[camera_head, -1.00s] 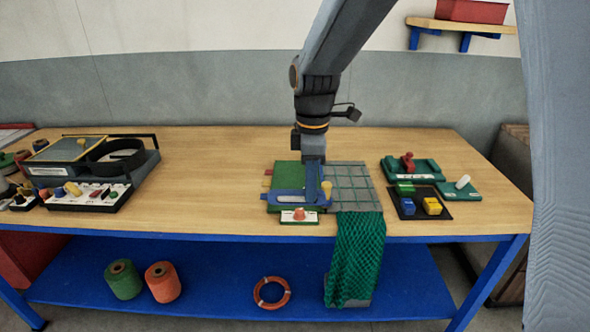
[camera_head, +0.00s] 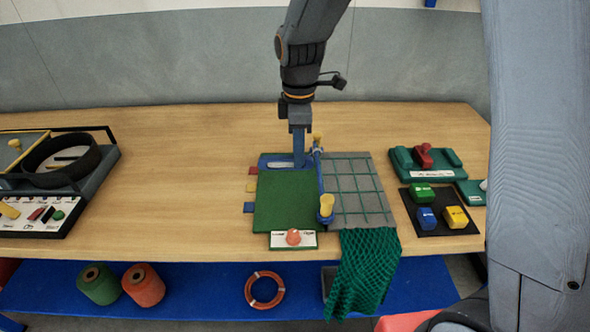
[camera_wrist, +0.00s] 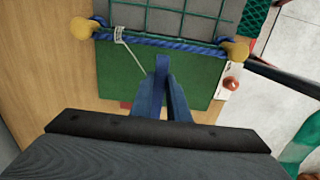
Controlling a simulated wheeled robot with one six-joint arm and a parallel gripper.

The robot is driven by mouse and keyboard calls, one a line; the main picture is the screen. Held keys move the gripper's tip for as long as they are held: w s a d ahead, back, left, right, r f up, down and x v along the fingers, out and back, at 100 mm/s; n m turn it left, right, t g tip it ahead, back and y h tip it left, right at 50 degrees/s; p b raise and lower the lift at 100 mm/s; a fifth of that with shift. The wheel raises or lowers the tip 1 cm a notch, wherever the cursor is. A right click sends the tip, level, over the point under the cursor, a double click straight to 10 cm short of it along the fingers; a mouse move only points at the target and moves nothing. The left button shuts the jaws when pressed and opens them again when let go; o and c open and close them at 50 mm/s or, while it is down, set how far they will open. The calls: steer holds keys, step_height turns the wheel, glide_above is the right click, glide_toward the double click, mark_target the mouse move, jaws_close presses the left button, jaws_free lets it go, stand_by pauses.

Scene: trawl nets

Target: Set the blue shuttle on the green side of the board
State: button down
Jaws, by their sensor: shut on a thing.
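The board has a green side (camera_head: 285,205) on the left and a grey side with netting (camera_head: 358,190) on the right. A blue rope (camera_head: 320,175) with yellow ends runs between them. My gripper (camera_head: 299,163) is shut on the blue shuttle (camera_head: 275,161), which shows at the far edge of the green side in the head view. In the wrist view my gripper (camera_wrist: 165,75) is over the green side (camera_wrist: 205,85), and a pale thread runs from the rope (camera_wrist: 170,40) to it. I cannot tell whether the shuttle touches the board.
An orange knob (camera_head: 293,236) on a white plate is at the board's front edge. Green netting (camera_head: 365,270) hangs over the table edge. To the right is a black tray (camera_head: 428,228) with coloured blocks. A rack with a black ring (camera_head: 62,165) stands left. Bare table lies between.

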steer(key=shift+f+p, duration=0.65)
steer(key=shift+f, duration=2.35)
steer(key=shift+f, duration=0.15)
steer(key=c, duration=1.7)
jaws_free()
step_height(320, 180, up, 12)
steer(key=b, duration=0.3)
steer(key=s+d+f+m, duration=0.2)
steer(key=s+d+m, duration=0.3)
steer(key=m, duration=0.1)
steer(key=s+d+f+m, duration=0.3)
steer(key=s+d+m, duration=0.2)
steer(key=s+d+f+m+t, duration=0.1)
steer(key=s+d+f+m, duration=0.1)
steer(key=s+d+m, duration=0.3)
steer(key=shift+s+f+m, duration=0.15)
steer(key=shift+f+m, duration=0.25)
steer(key=shift+m, duration=0.4)
